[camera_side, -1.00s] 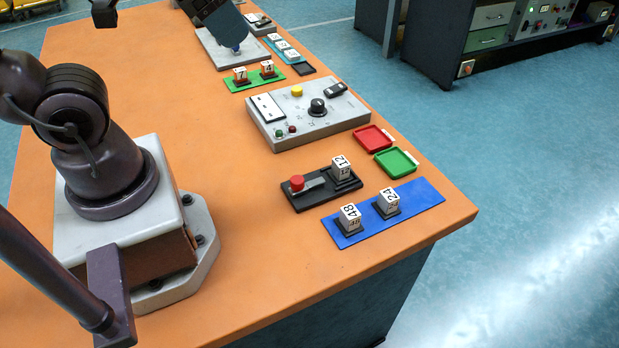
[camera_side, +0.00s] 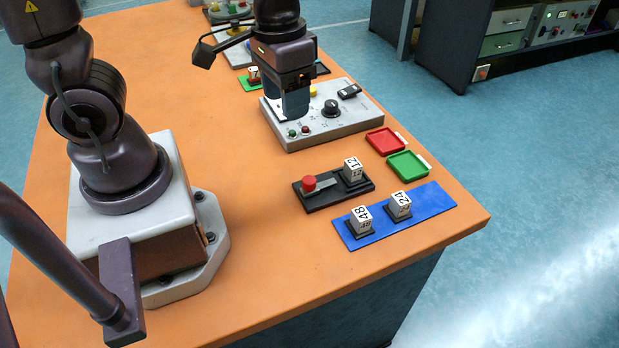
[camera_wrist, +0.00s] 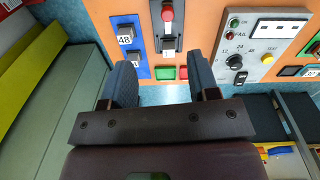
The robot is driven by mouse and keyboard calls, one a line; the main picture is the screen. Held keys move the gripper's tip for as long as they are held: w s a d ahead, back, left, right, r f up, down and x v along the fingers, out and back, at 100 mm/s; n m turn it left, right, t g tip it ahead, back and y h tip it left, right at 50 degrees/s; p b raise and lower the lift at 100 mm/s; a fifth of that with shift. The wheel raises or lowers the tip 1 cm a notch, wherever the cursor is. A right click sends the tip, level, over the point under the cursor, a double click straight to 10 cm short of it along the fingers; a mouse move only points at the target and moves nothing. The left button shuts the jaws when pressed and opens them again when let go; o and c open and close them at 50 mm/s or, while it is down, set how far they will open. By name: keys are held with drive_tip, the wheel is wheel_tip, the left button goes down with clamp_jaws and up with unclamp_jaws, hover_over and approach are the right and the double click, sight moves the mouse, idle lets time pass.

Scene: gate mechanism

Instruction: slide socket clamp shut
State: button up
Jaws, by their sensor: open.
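The socket clamp is a black base (camera_side: 318,200) with a red knob (camera_side: 309,183) at its left end. A grey bar (camera_side: 328,187) runs from the knob toward a white block marked 12 (camera_side: 353,170), seated at the right end. I cannot tell whether the bar touches the block. My gripper (camera_side: 296,108) points down over the left part of the grey panel, behind the clamp and apart from it. In the wrist view my gripper (camera_wrist: 163,88) is open and empty, with the red knob (camera_wrist: 168,13) at the top, beyond the fingertips.
A blue plate (camera_side: 430,203) with blocks 48 (camera_side: 361,219) and 24 (camera_side: 399,205) lies in front of the clamp. Red (camera_side: 383,141) and green (camera_side: 408,166) trays lie to its right. The grey panel (camera_side: 355,118) stands behind. The tabletop left of the clamp is clear.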

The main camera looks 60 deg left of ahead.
drive_tip(key=n+g, duration=0.1)
drive_tip(key=n, duration=0.1)
hover_over(309, 180)
drive_tip(key=s, duration=0.2)
wheel_tip(309, 180, down, 7)
drive_tip(key=shift+n+t, duration=0.4)
drive_tip(key=shift+n, duration=0.3)
drive_tip(key=f, duration=0.4)
drive_tip(key=w+f, duration=0.1)
drive_tip(key=f, duration=0.4)
drive_tip(key=w+f, duration=0.1)
drive_tip(key=f, duration=0.3)
drive_tip(key=shift+f, duration=0.3)
